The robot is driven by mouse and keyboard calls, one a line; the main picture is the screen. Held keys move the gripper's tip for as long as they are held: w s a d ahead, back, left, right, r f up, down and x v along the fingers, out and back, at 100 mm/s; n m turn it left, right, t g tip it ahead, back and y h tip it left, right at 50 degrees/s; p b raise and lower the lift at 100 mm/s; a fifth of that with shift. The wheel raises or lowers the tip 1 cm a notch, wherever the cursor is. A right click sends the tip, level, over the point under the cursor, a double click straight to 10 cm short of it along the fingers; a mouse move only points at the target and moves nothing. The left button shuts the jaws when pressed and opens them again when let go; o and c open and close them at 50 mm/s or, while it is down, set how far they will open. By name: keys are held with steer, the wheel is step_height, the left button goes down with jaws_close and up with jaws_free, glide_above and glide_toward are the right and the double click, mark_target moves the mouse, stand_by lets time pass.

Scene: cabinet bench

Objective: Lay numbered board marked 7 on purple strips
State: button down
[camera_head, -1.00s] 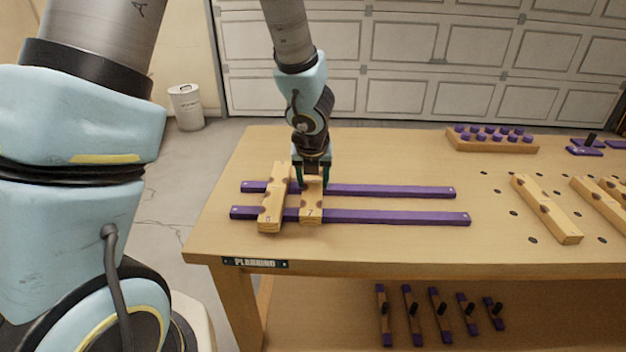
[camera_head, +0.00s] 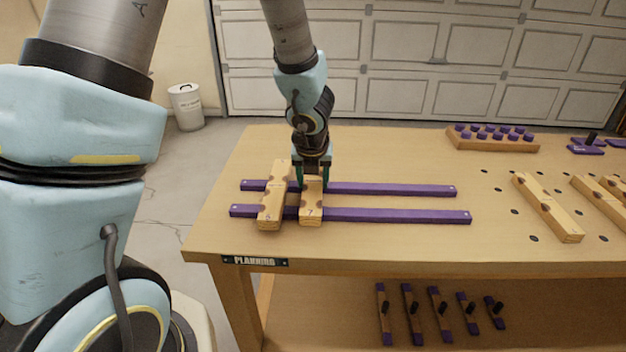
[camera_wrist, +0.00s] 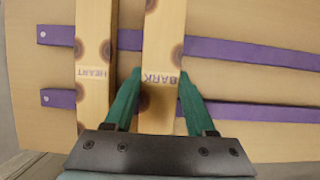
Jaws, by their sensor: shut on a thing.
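The board marked 7 (camera_head: 311,208) lies across the two purple strips, the far strip (camera_head: 390,190) and the near strip (camera_head: 400,215), near their left ends. My gripper (camera_head: 311,178) is shut on this board near its far end. In the wrist view the board (camera_wrist: 161,55) shows the word BARK between the green fingers (camera_wrist: 157,100). Another board (camera_head: 271,200), its number hard to read, lies across the strips just to the left; it reads HEART in the wrist view (camera_wrist: 93,50). A narrow gap shows between the boards.
The strips are bare to the right of board 7. Several loose boards (camera_head: 546,208) lie on the right of the bench among dark holes. A block with purple pegs (camera_head: 492,139) stands at the back right. Purple-ended tools (camera_head: 440,315) lie on the lower shelf.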

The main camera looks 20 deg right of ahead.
steer(key=shift+f, duration=0.25)
stand_by(0.4)
steer(key=shift+f+b, duration=0.4)
steer(key=shift+b, duration=0.2)
steer(key=shift+f, duration=0.2)
stand_by(0.7)
steer(key=shift+c, duration=0.7)
jaws_free()
step_height(320, 180, up, 8)
steer(key=p, duration=0.7)
steer(key=shift+p, duration=0.35)
